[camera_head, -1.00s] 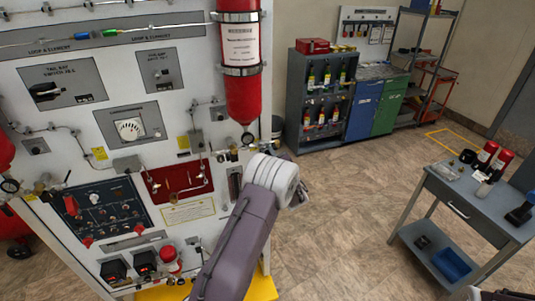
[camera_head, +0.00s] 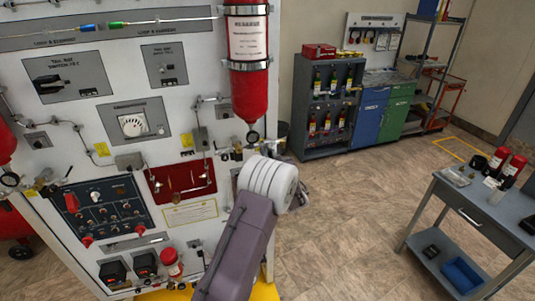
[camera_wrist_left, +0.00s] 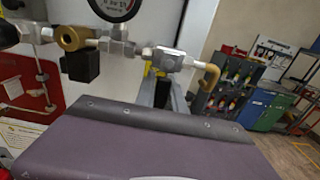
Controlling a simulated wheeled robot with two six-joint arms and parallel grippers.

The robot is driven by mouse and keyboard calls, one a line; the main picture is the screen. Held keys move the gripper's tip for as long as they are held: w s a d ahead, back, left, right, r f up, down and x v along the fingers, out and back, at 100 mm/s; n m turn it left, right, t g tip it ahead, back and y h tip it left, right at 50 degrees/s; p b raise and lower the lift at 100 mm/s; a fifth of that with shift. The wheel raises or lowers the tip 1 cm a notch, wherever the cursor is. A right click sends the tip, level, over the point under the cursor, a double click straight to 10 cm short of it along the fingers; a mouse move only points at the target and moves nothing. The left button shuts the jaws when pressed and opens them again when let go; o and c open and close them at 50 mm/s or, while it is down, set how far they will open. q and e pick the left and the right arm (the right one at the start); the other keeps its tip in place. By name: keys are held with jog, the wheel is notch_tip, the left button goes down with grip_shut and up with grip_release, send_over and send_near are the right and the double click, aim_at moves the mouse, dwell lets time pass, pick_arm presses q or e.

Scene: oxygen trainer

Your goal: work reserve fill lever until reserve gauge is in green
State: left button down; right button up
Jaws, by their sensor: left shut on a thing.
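A white trainer panel (camera_head: 85,165) with a red cylinder (camera_head: 249,90) fills the left of the head view. A small round gauge (camera_head: 252,137) sits under the cylinder; its dial is cut off at the top of the left wrist view (camera_wrist_left: 115,6) and I cannot read its needle. My left gripper (camera_head: 284,190) is at the panel's right edge below this gauge, mostly hidden by my own wrist. It is shut at the reserve fill lever, which is hidden behind the wrist. My right gripper is not in view.
A grey table (camera_head: 475,205) with red bottles stands at right. A shelf cabinet (camera_head: 330,110) is at the back. Floor between is clear.

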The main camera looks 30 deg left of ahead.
pick_arm(q)
jog(key=c, duration=1.4)
grip_release()
jog(key=b+v, duration=0.3)
jog(key=v, duration=0.6)
jog(key=shift+b, duration=0.35)
